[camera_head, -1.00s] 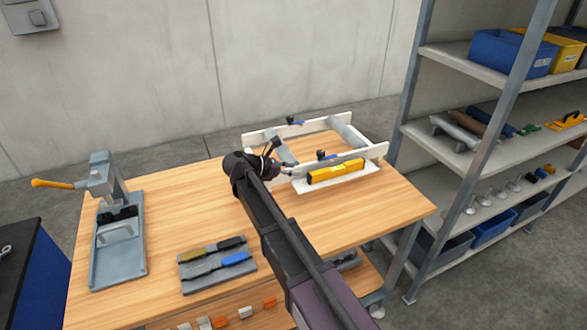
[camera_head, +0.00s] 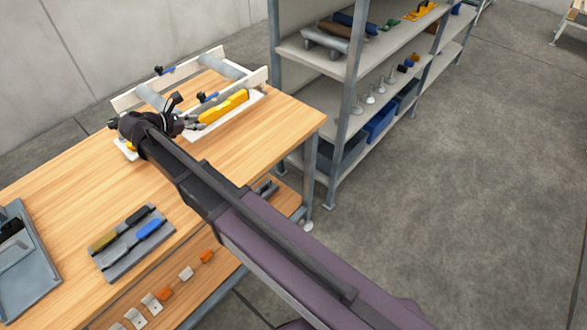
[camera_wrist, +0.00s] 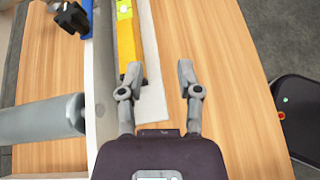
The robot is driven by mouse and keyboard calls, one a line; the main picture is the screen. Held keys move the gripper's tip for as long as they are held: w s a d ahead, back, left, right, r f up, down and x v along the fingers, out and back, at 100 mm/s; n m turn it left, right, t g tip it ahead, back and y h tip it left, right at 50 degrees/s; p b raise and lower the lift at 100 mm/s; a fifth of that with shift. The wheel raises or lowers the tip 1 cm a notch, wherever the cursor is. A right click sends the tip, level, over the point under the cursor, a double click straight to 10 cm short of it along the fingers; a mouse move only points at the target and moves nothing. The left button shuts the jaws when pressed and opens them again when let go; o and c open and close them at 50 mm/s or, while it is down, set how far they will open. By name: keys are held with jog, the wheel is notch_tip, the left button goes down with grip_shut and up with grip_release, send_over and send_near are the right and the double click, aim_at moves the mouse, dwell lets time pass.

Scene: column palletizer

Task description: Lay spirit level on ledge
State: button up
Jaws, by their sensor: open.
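The yellow spirit level (camera_head: 224,105) lies lengthwise on the white ledge (camera_head: 190,134) along the near side of a white frame on the workbench. In the wrist view the yellow level (camera_wrist: 127,45) runs up and away from my left finger, with the pale ledge (camera_wrist: 153,75) beside it. My gripper (camera_head: 200,122) is at the level's left end; in the wrist view my gripper (camera_wrist: 159,72) is open. The left fingertip overlaps the level's near end in the picture; contact cannot be told. The right finger is over bare wood.
A tool tray (camera_head: 130,245) lies on the bench nearer me. A shelf rack (camera_head: 345,110) stands to the right. The bench's right part (camera_head: 285,120) is clear.

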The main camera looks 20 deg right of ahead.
jog(key=s+d+f+m+g+y, duration=0.1)
jog(key=s+d+f+m, duration=0.1)
jog(key=d, duration=0.3)
jog(key=s+d+f+m+g+y, duration=0.1)
jog(key=s+d+f+m+g, duration=0.1)
jog(key=d, duration=0.4)
jog(key=s+d+f+m+g+y, duration=0.1)
jog(key=s+d+f+m, duration=0.1)
jog(key=d+m, duration=0.4)
jog(key=shift+s+f+y, duration=0.2)
jog(key=shift+s+y, duration=0.2)
jog(key=shift+s, duration=0.3)
jog(key=s+d+f+m+g+y, duration=0.2)
jog(key=s+d+m+y, duration=0.4)
jog(key=s+d+m, duration=0.3)
jog(key=s+f+m, duration=0.1)
jog(key=s+m, duration=0.1)
jog(key=m, duration=0.1)
jog(key=shift+s+d, duration=0.15)
jog(key=shift+s, duration=0.1)
jog(key=shift+o, duration=0.8)
